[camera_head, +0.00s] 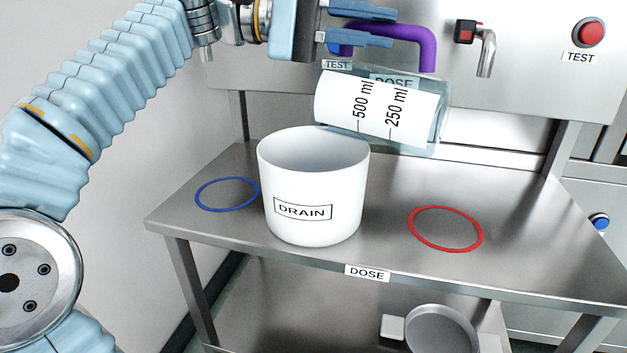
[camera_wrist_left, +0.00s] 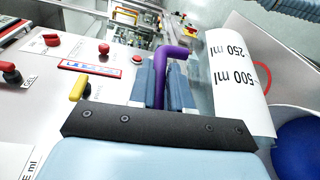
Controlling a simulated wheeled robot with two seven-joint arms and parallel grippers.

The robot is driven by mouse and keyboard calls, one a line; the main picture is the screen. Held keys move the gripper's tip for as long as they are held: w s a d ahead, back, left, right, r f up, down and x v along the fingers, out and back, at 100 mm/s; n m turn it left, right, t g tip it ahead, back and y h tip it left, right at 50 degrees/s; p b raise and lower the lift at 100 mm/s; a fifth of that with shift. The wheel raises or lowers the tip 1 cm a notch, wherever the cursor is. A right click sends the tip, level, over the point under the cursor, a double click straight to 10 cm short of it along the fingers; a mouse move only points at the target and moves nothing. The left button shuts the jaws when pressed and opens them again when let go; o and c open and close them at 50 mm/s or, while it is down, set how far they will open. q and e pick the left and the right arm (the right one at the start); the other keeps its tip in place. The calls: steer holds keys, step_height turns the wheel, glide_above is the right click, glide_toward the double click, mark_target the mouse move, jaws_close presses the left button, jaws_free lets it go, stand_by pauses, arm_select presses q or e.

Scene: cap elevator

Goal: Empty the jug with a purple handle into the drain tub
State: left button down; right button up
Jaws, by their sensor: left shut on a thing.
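The clear jug (camera_head: 440,112) with a white 500 ml and 250 ml scale lies tipped nearly on its side, mouth end to the left, above the drain tub. It also shows in the wrist view (camera_wrist_left: 235,68). My left gripper (camera_head: 388,28) is shut on its purple handle (camera_head: 428,52), which shows between the fingers in the wrist view (camera_wrist_left: 177,52). The white tub (camera_head: 318,228), labelled DRAIN, stands upright on the steel table, under and left of the jug. I cannot make out any liquid stream. My right gripper is not in view.
A blue ring (camera_head: 228,207) lies left of the tub and a red ring (camera_head: 447,249) right of it on the steel table (camera_head: 390,245). Behind are a panel with a red TEST button (camera_head: 589,32) and a spout (camera_head: 486,55). A round pan (camera_head: 441,328) sits on the shelf below.

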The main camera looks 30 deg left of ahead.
mark_target(423, 43)
arm_select(q)
steer(key=d+m+y+p, duration=0.1)
steer(key=d+y+p, duration=0.1)
steer(key=d, duration=0.1)
steer(key=shift+s+d+g+p, duration=0.15)
steer(key=shift+s+g+p, duration=0.05)
steer(key=shift+g+p, duration=0.1)
steer(key=shift+f+y, duration=0.3)
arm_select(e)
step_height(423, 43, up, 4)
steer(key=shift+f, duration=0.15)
arm_select(q)
steer(key=shift+d+r, duration=0.1)
steer(key=d+m+y+p, duration=0.1)
steer(key=d+y+p, duration=0.2)
steer(key=p, duration=0.2)
steer(key=shift+s, duration=0.1)
steer(key=shift+d+f+g+p, duration=0.25)
steer(key=shift+f+g+p, duration=0.05)
steer(key=shift+f+p, duration=0.1)
steer(key=shift+f+y, duration=0.15)
steer(key=shift+y, duration=0.15)
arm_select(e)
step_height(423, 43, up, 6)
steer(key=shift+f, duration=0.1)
